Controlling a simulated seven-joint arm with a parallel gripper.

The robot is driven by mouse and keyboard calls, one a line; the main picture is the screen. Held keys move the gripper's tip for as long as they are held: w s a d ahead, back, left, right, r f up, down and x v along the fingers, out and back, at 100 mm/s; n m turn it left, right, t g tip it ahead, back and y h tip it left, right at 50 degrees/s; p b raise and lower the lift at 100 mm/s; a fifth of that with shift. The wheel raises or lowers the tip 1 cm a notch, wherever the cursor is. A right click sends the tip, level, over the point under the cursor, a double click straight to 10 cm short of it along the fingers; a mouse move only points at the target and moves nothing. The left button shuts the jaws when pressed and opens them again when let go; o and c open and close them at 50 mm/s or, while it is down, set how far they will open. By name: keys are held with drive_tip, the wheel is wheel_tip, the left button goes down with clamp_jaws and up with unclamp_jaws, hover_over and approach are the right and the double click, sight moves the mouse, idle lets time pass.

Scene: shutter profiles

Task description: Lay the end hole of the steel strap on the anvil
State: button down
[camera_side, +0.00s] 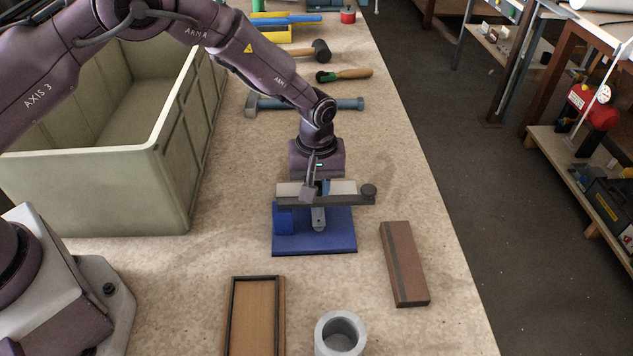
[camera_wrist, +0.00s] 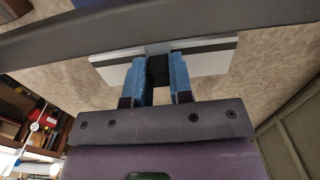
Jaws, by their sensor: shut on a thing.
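My gripper (camera_wrist: 160,78) has blue fingers shut on a pale, flat strip with a dark stripe, which I take as the steel strap (camera_wrist: 212,56). In the side view my gripper (camera_side: 322,188) and the strap (camera_side: 344,187) are above a blue-based press (camera_side: 314,243). The strap lies crosswise, close behind the press's dark lever arm (camera_side: 345,199), which has a round knob at its right end. A short grey post (camera_side: 318,218), perhaps the anvil, shows below the arm. The strap's end hole is not visible, and I cannot tell whether the strap touches the press.
A brown block (camera_side: 404,264) lies right of the press. A wooden tray (camera_side: 232,318) and a grey cup (camera_side: 341,333) stand in front. A large green crate (camera_side: 178,160) is at left. A bolt-like tool (camera_side: 305,104) and handled tools lie behind. The table's right edge is near the block.

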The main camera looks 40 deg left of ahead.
drive_tip(key=shift+f, duration=0.35)
idle(0.6)
drive_tip(key=c, duration=0.9)
unclamp_jaws()
drive_tip(key=shift+c, duration=0.2)
drive_tip(key=shift+r, duration=0.15)
wheel_tip(320, 180, up, 12)
drive_tip(key=s+a+r+m+t, duration=0.2)
drive_tip(key=s+a+r+m, duration=0.2)
drive_tip(key=s+r, duration=0.6)
drive_tip(key=s+a+r+m+t, duration=0.3)
drive_tip(key=s+a+r+m, duration=0.2)
drive_tip(key=s, duration=1.2)
drive_tip(key=a+r, duration=0.3)
drive_tip(key=r, duration=0.2)
drive_tip(key=shift+s+a+t, duration=0.15)
drive_tip(key=shift+s+t, duration=0.1)
drive_tip(key=shift+t, duration=0.05)
